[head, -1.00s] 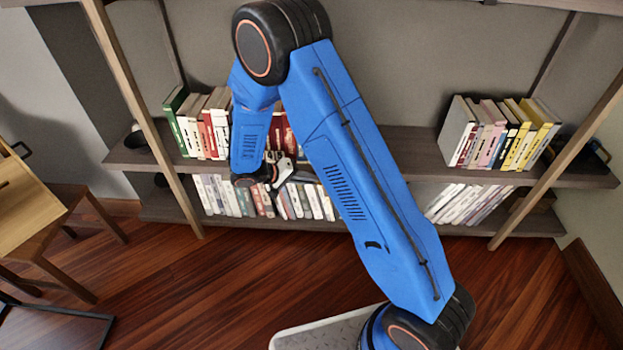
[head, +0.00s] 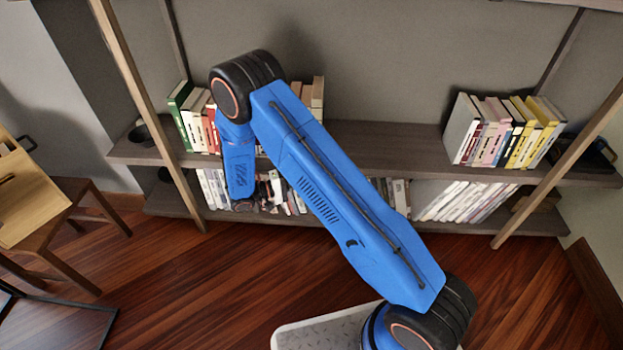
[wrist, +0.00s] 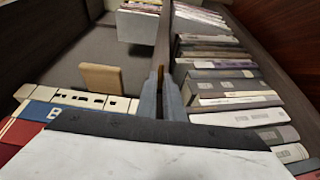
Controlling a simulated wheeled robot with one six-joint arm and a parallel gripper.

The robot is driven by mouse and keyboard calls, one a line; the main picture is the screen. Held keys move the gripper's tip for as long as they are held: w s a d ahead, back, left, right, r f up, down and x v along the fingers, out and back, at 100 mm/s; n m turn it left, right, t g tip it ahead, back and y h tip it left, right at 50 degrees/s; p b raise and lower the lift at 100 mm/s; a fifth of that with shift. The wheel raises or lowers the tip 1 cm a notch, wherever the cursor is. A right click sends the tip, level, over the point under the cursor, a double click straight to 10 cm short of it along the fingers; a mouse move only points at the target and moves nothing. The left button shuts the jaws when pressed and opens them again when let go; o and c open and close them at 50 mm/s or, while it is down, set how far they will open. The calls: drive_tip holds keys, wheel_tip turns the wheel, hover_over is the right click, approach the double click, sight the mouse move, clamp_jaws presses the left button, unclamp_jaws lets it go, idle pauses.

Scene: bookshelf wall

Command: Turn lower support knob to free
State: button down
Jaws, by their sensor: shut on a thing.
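In the wrist view my gripper (wrist: 162,98) shows as two grey fingers close together, in front of the long edge of a shelf board (wrist: 162,45). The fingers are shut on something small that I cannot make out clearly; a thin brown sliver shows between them. I cannot pick out the lower support knob with certainty. A large pale panel with a black strip fills the bottom of the wrist view and hides the base of the fingers. In the head view my gripper is mostly hidden by my blue arm, near the lower shelf's books.
Upright books (head: 503,130) stand at the upper shelf's right, with more at its left. Pale books (head: 465,201) fill part of the lower shelf. Slanted wooden posts (head: 140,105) flank the shelves. A wooden chair (head: 35,195) stands at left; the floor (head: 210,275) in front is clear.

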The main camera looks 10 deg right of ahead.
idle(0.4)
drive_tip(key=c, duration=1.9)
unclamp_jaws()
drive_tip(key=shift+o, duration=0.2)
drive_tip(key=s+a, duration=0.1)
drive_tip(key=a, duration=1.6)
drive_tip(key=shift+s+a+f, duration=0.15)
drive_tip(key=shift+f, duration=0.05)
drive_tip(key=shift+r, duration=0.1)
